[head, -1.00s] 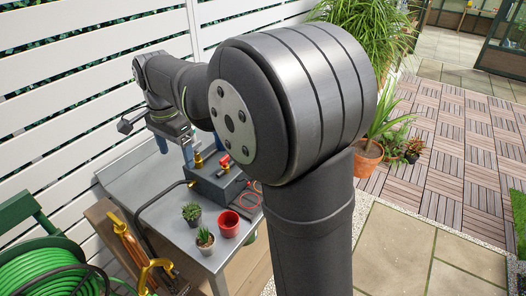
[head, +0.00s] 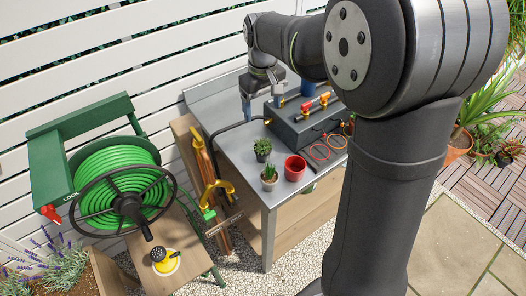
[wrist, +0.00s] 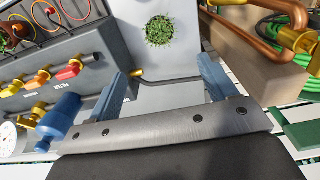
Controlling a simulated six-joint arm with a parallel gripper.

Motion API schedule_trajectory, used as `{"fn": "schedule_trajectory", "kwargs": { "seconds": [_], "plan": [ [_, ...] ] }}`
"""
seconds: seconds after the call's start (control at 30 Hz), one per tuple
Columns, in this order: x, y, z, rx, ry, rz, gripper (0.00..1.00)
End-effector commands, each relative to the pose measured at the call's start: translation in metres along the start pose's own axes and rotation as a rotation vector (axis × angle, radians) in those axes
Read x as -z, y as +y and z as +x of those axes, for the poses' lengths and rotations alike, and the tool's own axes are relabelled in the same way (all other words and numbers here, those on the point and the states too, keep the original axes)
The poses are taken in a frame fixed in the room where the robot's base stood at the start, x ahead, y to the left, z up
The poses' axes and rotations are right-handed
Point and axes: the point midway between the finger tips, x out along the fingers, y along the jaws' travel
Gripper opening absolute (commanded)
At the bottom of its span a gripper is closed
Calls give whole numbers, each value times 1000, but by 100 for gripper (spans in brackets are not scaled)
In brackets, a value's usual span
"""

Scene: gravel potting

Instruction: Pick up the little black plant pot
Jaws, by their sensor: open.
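A small dark pot (head: 262,157) with a green rosette succulent stands on the grey metal bench. In the wrist view the succulent (wrist: 160,31) shows from above, beyond and roughly between the finger tips; its leaves hide most of the pot. My gripper (head: 264,103) is over the back of the bench, behind the pot and apart from it. In the wrist view its two blue fingers (wrist: 168,84) are spread wide with nothing between them.
A spiky plant in a small pot (head: 269,184) and a red pot (head: 295,168) stand nearer the bench front. A grey box (head: 305,120) with brass valves is at right. A black pipe (head: 228,128) runs along the left. A green hose reel (head: 120,185) stands further left.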

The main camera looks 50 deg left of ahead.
Motion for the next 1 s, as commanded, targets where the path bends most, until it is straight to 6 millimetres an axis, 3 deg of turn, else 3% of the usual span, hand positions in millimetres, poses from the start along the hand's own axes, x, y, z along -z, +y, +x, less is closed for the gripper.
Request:
{"fn": "schedule_trajectory", "kwargs": {
  "seconds": [0.27,0.7,1.0],
  "plan": [
    [-1,0,17,1,-3,-127,77],
    [-1,0,107,1,-3,-124,77],
    [-1,0,132,0,-1,-123,77]
  ]
}}
